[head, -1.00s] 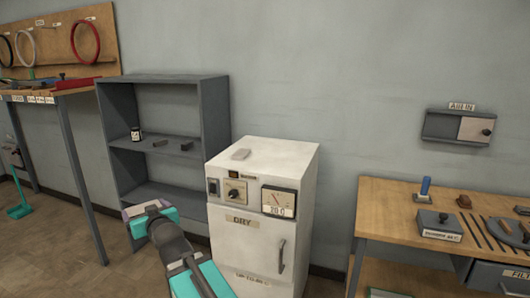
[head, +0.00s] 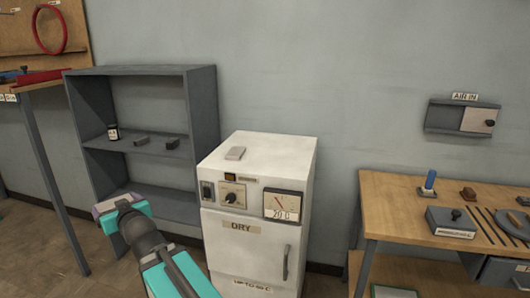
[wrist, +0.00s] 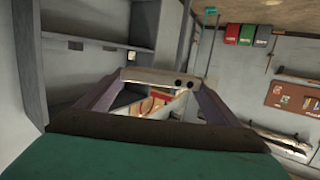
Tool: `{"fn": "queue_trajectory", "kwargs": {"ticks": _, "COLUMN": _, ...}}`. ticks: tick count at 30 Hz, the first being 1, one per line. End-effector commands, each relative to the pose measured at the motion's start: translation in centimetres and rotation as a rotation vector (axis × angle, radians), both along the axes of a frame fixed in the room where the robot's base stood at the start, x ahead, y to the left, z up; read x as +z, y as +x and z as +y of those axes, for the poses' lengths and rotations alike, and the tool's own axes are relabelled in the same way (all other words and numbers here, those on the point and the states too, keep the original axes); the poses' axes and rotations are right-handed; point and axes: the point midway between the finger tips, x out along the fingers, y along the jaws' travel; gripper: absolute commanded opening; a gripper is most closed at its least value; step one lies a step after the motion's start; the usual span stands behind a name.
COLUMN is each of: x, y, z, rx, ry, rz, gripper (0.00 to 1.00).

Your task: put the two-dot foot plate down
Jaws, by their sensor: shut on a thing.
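My gripper (head: 108,205) is in the lower left of the head view, raised in front of the grey shelf unit. The plate spans the fingertips. In the head view I cannot make out the plate apart from the gripper.
The grey shelf unit (head: 202,110) holds a small jar (head: 113,132) and two dark blocks. A wooden bench (head: 385,205) with tools stands right. Floor shows at lower left.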

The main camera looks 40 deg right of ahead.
Motion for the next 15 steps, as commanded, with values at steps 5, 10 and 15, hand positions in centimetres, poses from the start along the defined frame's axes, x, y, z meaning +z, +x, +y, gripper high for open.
{"fn": "queue_trajectory", "kwargs": {"ticks": 5, "x": 0.1, "y": 0.0, "z": -0.8, "rx": -0.01, "ry": 0.0, "rz": -0.002, "gripper": 0.55}}
{"fn": "queue_trajectory", "kwargs": {"ticks": 10, "x": 0.1, "y": 0.0, "z": -1.5, "rx": -0.018, "ry": 0.0, "rz": -0.002, "gripper": 0.55}}
{"fn": "queue_trajectory", "kwargs": {"ticks": 15, "x": -0.4, "y": 0.0, "z": -3.3, "rx": -0.033, "ry": 0.001, "rz": 0.0, "gripper": 0.55}}
